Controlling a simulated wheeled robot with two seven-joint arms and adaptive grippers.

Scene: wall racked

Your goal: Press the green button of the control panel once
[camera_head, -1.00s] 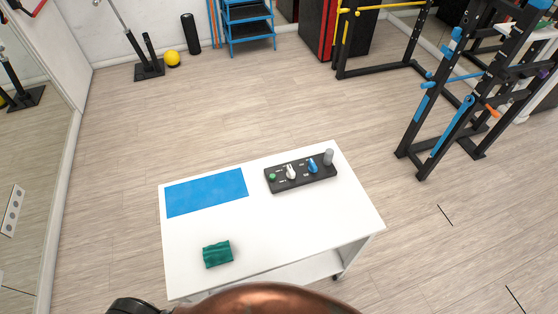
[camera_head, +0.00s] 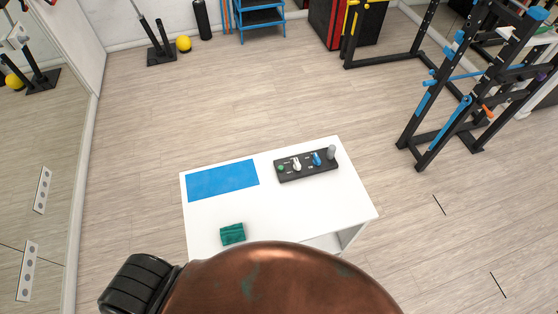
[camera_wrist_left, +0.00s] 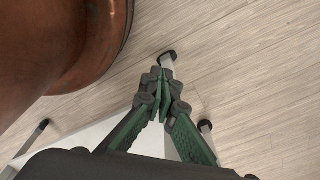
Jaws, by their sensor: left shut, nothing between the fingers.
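The control panel (camera_head: 306,165) is a dark box at the back right of the white table (camera_head: 290,216) in the head view. Its green button (camera_head: 281,168) sits at its left end, beside a white knob (camera_head: 296,164), a blue knob (camera_head: 316,159) and a grey upright part (camera_head: 331,152). My left gripper (camera_wrist_left: 164,72) shows only in the left wrist view, with its fingertips together and nothing between them. It is over the floor and table legs, apart from the panel. My right gripper is in no view.
A blue mat (camera_head: 222,180) and a folded green cloth (camera_head: 232,233) lie on the table's left half. A large copper-coloured rounded body blocks the bottom of the head view. A rack (camera_head: 447,95) stands at right. The floor around is open.

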